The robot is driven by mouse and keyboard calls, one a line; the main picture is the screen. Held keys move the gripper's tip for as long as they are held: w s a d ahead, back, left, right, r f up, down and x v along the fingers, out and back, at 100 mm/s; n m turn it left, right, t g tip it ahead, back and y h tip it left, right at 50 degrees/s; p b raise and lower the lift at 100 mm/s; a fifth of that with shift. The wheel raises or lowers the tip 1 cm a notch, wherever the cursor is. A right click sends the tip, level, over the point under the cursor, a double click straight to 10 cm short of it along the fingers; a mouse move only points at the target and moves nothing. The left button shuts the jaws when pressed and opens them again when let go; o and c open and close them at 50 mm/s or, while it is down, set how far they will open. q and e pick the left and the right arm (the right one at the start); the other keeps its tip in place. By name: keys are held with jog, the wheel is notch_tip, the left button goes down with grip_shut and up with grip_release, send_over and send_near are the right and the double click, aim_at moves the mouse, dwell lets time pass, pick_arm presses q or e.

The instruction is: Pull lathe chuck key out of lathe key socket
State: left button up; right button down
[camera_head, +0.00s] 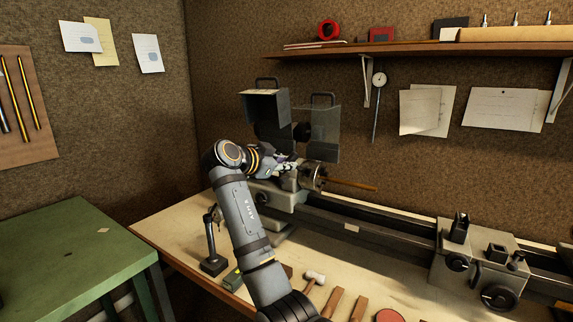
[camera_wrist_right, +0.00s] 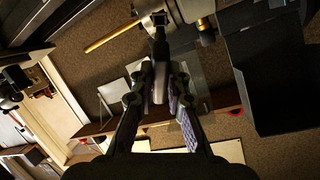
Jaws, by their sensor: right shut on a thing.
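My right gripper (camera_head: 287,168) is at the headstock end of the lathe, just left of the chuck (camera_head: 313,177). In the right wrist view the two fingers of this gripper (camera_wrist_right: 157,82) are closed on the dark chuck key (camera_wrist_right: 158,48). The key's shaft points away from the gripper toward the chuck (camera_wrist_right: 188,9). Its far end meets or overlaps the chuck's edge, so the key socket is hidden and I cannot tell how deep the key sits. In the head view the key is too small and covered to make out. My left gripper is not in view.
A golden rod (camera_head: 352,186) sticks out of the chuck to the right. A raised grey guard (camera_head: 265,108) and a clear shield (camera_head: 325,125) stand behind the gripper. A mallet (camera_head: 314,279) lies on the bench front.

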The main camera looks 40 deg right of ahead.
jog(key=s+a+r+p, duration=0.2)
jog(key=a+r, duration=0.2)
jog(key=r, duration=0.1)
jog(key=shift+a, duration=0.25)
